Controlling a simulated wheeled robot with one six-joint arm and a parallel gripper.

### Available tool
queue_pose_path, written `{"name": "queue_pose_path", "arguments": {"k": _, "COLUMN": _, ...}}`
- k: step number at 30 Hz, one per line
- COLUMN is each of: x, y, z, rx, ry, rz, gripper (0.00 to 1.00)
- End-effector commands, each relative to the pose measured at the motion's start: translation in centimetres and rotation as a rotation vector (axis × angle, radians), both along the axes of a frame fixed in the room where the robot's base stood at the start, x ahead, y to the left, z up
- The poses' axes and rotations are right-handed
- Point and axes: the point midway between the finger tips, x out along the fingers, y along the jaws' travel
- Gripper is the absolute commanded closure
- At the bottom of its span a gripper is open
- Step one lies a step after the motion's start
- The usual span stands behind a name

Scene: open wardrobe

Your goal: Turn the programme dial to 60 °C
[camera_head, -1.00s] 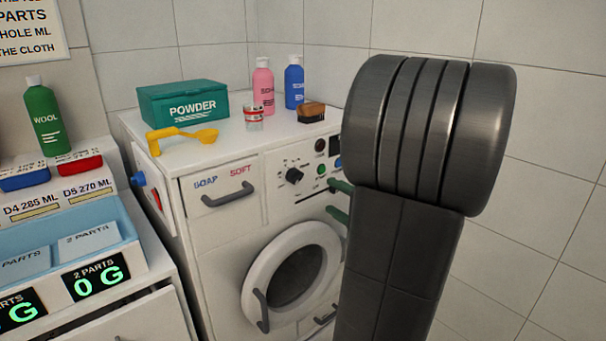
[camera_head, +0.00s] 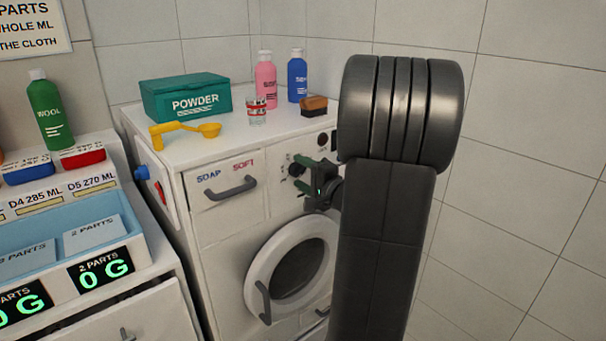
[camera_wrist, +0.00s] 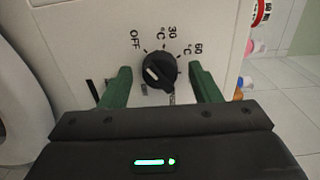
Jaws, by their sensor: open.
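The programme dial (camera_wrist: 160,71) is a round black knob with a white mark, on the washing machine's white front panel. In the wrist view the labels OFF, 30 °C and 60 °C stand around it. The white mark is on the side of the knob towards OFF, away from 60 °C. My gripper (camera_wrist: 161,86) is open, with a green finger on each side of the dial and gaps between them and the knob. In the head view my gripper (camera_head: 318,178) is at the panel and partly covers the controls. A lower label is mostly hidden by my gripper.
The washing machine (camera_head: 222,235) has a soap drawer (camera_head: 226,188) with a grey handle left of the dial and a round door (camera_head: 254,270) below. A powder box (camera_head: 186,98), yellow scoop (camera_head: 184,131), bottles and a brush (camera_head: 314,106) stand on top. A counter with scales is at left.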

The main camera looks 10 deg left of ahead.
Motion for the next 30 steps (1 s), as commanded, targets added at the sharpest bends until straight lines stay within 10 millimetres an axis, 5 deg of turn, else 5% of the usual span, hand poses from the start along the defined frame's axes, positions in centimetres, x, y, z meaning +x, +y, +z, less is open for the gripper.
{"name": "queue_pose_path", "arguments": {"k": 4, "x": 0.00, "y": -0.03, "z": -0.01, "rx": 0.000, "ry": 0.000, "rz": 0.000, "gripper": 0.45}}
{"name": "queue_pose_path", "arguments": {"k": 11, "x": -0.01, "y": -0.04, "z": -0.01, "rx": 0.000, "ry": 0.000, "rz": 0.000, "gripper": 0.88}}
{"name": "queue_pose_path", "arguments": {"k": 30, "x": 0.01, "y": -0.04, "z": -0.04, "rx": 0.149, "ry": 0.191, "rz": 0.001, "gripper": 0.88}}
